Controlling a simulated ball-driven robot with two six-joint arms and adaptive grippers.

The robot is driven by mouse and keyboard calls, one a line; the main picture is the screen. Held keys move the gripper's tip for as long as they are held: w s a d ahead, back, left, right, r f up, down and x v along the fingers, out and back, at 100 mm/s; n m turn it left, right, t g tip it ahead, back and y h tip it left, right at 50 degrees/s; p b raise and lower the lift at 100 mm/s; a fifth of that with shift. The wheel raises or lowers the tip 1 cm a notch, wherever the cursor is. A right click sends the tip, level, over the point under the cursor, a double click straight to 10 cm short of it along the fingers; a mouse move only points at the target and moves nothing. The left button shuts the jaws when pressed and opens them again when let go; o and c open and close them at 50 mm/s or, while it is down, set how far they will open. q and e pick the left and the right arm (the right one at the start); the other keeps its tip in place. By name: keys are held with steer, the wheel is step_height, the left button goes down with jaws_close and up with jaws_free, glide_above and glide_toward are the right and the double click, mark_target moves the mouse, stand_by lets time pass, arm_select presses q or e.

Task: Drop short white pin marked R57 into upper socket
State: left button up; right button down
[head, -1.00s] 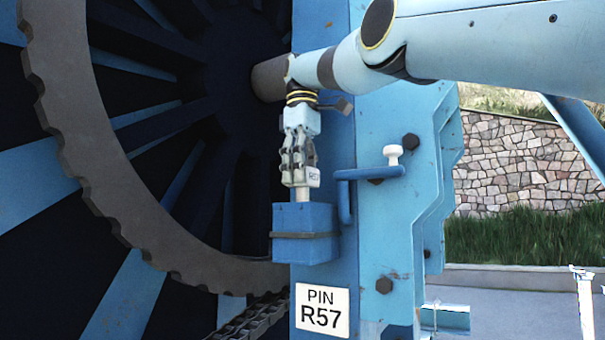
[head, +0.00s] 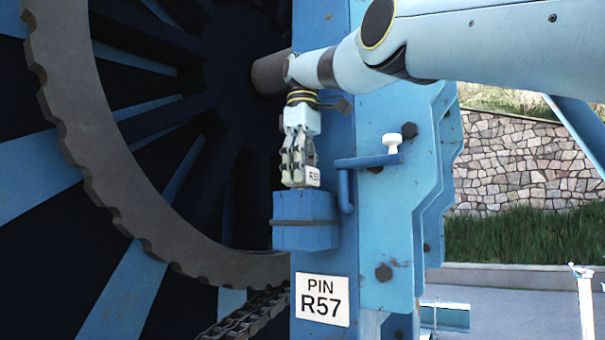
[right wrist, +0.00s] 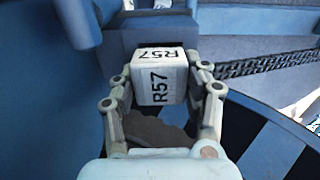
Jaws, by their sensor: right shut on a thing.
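The white pin's square head marked R57 (head: 313,177) is between the fingers of my right gripper (head: 298,180), which is shut on it. It also shows in the right wrist view (right wrist: 160,84) between both fingers (right wrist: 162,92). The upper socket is a blue block (head: 305,222) with a dark band, fixed to the blue frame. The gripper and pin are upright right above its top. The pin's shaft is not visible between the head and the block, so its depth is hidden. My left gripper is not in view.
A blue crank with a white knob (head: 392,142) stands just right of the block. A large toothed wheel (head: 110,190) is at the left, with a chain (head: 245,318) below. A PIN R57 sign (head: 322,300) is under the block.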

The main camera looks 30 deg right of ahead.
steer(key=shift+f+b, duration=0.4)
steer(key=shift+f, duration=0.05)
steer(key=c, duration=0.5)
jaws_free()
steer(key=shift+c, duration=0.2)
